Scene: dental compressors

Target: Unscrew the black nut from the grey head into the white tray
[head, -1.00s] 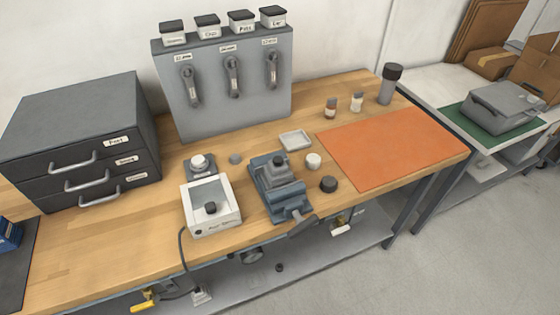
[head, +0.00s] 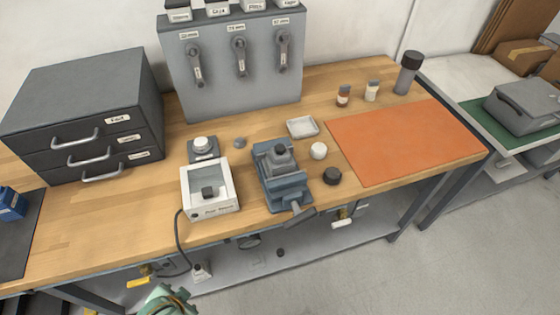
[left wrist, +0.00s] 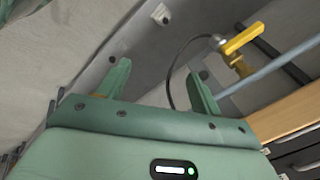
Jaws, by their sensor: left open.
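The grey head (head: 281,161) is clamped in a blue-grey vise (head: 288,194) near the middle of the bench. A small dark piece, which looks like the black nut (head: 280,149), sits on top of it. The small white tray (head: 302,127) lies behind and to the right of the vise and looks empty. My green left gripper (head: 168,299) shows at the bottom of the head view, low in front of the bench and well away from the vise. In the left wrist view its two fingers (left wrist: 158,88) are apart with nothing between them. My right gripper is not in view.
A white box with a clear top (head: 210,205) stands left of the vise. A black round piece (head: 332,176) and a white jar (head: 319,150) stand to its right, beside an orange mat (head: 405,142). A yellow-handled valve (left wrist: 240,40) shows below the bench edge.

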